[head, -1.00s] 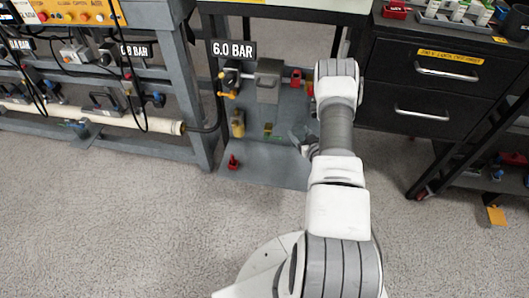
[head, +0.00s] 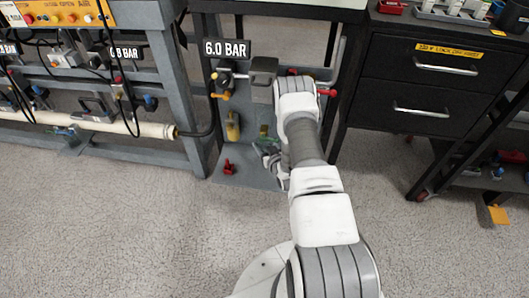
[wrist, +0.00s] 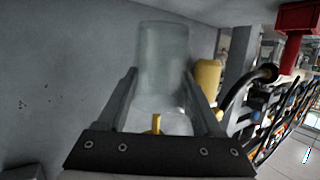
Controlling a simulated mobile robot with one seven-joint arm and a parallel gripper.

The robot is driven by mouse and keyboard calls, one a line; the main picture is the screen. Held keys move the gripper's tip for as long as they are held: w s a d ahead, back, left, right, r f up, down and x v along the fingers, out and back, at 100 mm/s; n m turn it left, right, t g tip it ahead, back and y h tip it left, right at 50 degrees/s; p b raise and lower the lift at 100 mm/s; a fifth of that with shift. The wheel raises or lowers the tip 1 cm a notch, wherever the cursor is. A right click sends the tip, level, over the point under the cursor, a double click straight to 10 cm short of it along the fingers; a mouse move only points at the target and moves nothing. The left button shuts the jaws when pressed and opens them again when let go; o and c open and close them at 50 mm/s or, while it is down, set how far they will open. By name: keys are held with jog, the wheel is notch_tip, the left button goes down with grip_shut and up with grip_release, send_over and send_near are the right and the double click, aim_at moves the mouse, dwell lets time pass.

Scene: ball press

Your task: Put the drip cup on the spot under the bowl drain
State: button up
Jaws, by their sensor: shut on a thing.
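The drip cup (wrist: 162,48) is a pale, see-through cylinder between the two fingers of my gripper (wrist: 160,82) in the wrist view. The fingers are shut on its sides. In the head view my gripper (head: 269,153) is low in front of the grey stand, right of a yellow cylinder (head: 232,126); my arm hides part of this area. That yellow cylinder also seems to show in the wrist view (wrist: 207,78), right of the cup. I cannot make out the bowl drain or the spot under it for certain.
A red fitting (head: 229,166) sits on the stand's base plate (head: 232,180), left of my gripper. A grey box (head: 263,78) and the 6.0 BAR sign (head: 227,49) are above. A dark drawer cabinet (head: 430,85) stands right. The floor in front is clear.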

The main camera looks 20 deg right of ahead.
aim_at(265, 151)
jog(key=shift+f+b, duration=0.9)
jog(key=shift+f, duration=1)
jog(key=shift+f, duration=0.2)
jog(key=o, duration=1.4)
jog(key=shift+c, duration=0.2)
jog(key=shift+r, duration=0.15)
jog(key=shift+s+r, duration=0.25)
jog(key=shift+s, duration=0.05)
jog(key=p+v, duration=0.4)
jog(key=v, duration=0.7)
jog(key=shift+s+p, duration=0.2)
jog(key=shift+p, duration=0.2)
